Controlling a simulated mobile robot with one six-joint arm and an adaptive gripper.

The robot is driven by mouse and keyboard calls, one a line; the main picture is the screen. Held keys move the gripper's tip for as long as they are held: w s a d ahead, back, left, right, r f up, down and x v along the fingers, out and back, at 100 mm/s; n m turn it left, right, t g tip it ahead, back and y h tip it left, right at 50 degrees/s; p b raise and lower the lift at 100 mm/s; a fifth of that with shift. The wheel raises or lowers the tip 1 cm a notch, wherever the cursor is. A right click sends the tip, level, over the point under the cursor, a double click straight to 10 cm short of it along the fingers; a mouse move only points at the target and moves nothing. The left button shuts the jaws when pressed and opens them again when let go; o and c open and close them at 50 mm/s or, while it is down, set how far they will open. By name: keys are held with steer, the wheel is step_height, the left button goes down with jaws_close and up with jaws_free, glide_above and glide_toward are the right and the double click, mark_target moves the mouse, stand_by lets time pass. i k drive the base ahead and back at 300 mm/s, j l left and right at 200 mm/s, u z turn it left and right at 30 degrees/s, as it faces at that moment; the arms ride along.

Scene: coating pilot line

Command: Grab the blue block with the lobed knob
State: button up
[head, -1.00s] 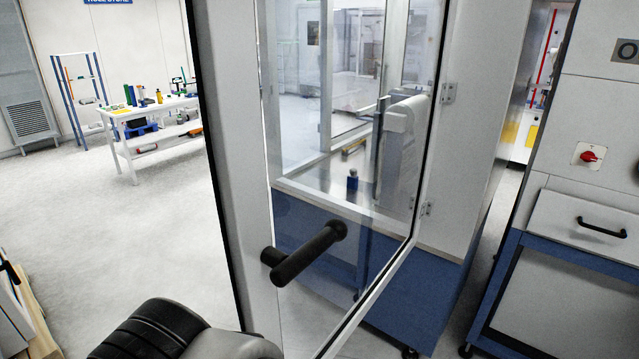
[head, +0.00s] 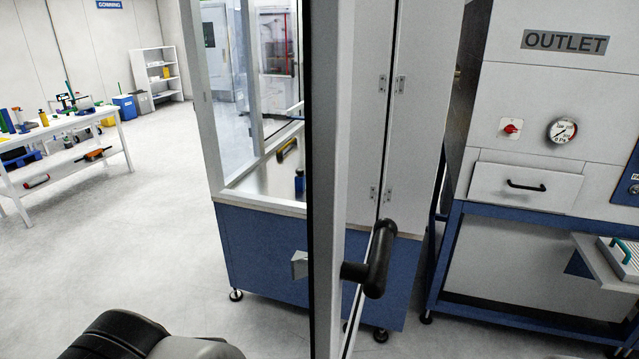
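The small blue block (head: 299,185) with a dark knob on top stands upright on the worktop inside the glazed enclosure (head: 262,207), close to the open door's edge in the picture. It is small, and the knob's lobes cannot be made out. The enclosure's door (head: 328,120) stands open and is seen nearly edge-on in front of me. Its black bar handle (head: 378,262) sticks out to the right. My gripper is not in view; only a dark, rounded part of my arm shows at the bottom left, apart from the block.
A machine marked OUTLET stands at the right with a drawer (head: 525,184) and a red switch (head: 511,127). A yellow-and-dark item (head: 287,149) lies farther back on the worktop. A white table (head: 60,137) with several items stands left. The floor between is clear.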

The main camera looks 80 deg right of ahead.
mark_target(300, 181)
steer(key=i+l+z, duration=0.25)
steer(key=z, duration=0.15)
steer(key=i+l+z, duration=0.1)
steer(key=i+z, duration=0.55)
steer(key=z, duration=0.15)
steer(key=i+z, duration=0.3)
steer(key=z, duration=0.15)
steer(key=i+j+z, duration=0.2)
steer(key=z, duration=0.2)
steer(key=i+l+z, duration=0.3)
steer(key=z, duration=0.15)
steer(key=i+l+z, duration=0.1)
steer(key=i+z, duration=0.3)
steer(key=i, duration=0.15)
steer(key=i+z, duration=0.45)
steer(key=i+j+z, duration=0.2)
steer(key=i+z, duration=0.25)
steer(key=i+u, duration=0.25)
steer(key=i+l+u, duration=0.1)
steer(key=u, duration=0.2)
steer(key=i, duration=0.05)
